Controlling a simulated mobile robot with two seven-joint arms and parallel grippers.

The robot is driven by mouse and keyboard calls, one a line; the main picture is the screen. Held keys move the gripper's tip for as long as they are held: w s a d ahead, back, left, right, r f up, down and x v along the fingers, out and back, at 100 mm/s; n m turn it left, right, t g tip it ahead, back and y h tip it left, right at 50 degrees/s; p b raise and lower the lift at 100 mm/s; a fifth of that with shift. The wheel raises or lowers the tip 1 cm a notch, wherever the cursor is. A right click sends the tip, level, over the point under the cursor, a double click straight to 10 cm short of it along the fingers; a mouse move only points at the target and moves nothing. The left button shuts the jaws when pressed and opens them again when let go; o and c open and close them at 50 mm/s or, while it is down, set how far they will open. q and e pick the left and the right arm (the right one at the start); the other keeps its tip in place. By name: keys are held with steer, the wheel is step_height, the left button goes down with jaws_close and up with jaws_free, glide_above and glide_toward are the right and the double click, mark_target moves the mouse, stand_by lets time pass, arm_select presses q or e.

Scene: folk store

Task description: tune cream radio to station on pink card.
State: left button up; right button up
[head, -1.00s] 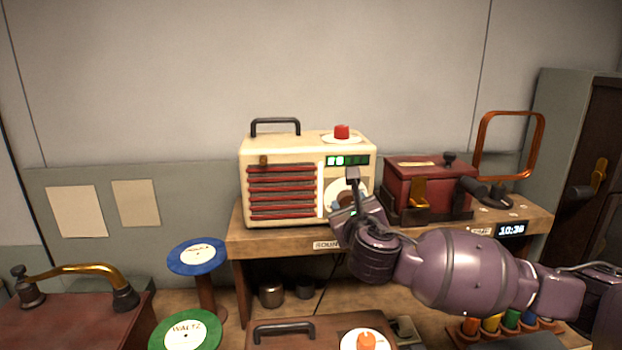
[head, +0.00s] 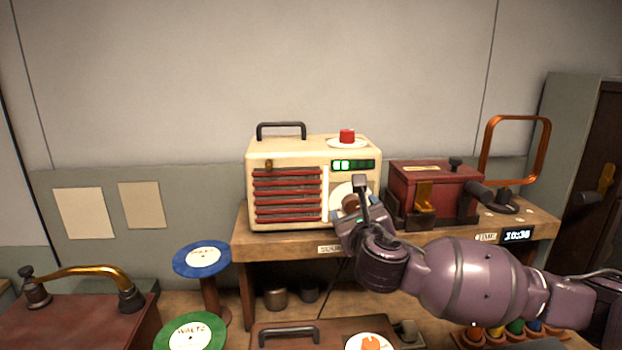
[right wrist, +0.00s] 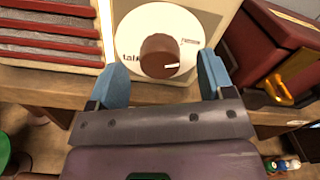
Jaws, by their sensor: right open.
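The cream radio (head: 290,152) stands on a wooden shelf, with red grille slats, a lit green display (head: 352,165) and a red knob (head: 347,135) on top. Its front dial has a brown knob (right wrist: 160,55) on a white disc; the word "talk" shows partly at the disc's left. A white mark on the knob points right. My right gripper (head: 358,205) is in front of this dial. In the right wrist view its blue fingers (right wrist: 158,80) are open, one on each side of the knob, apart from it. I cannot make out a pink card. My left gripper is not in view.
A red box (head: 430,190) stands close to the radio's right, beside an orange loop (head: 515,150). A clock (head: 517,235) is on the shelf front. Blue (head: 202,259) and green (head: 190,335) discs stand at lower left. Two blank-looking papers (head: 80,213) hang on the wall.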

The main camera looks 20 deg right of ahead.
steer(key=p+v, duration=0.2)
steer(key=v, duration=0.5)
stand_by(0.6)
steer(key=shift+c, duration=0.4)
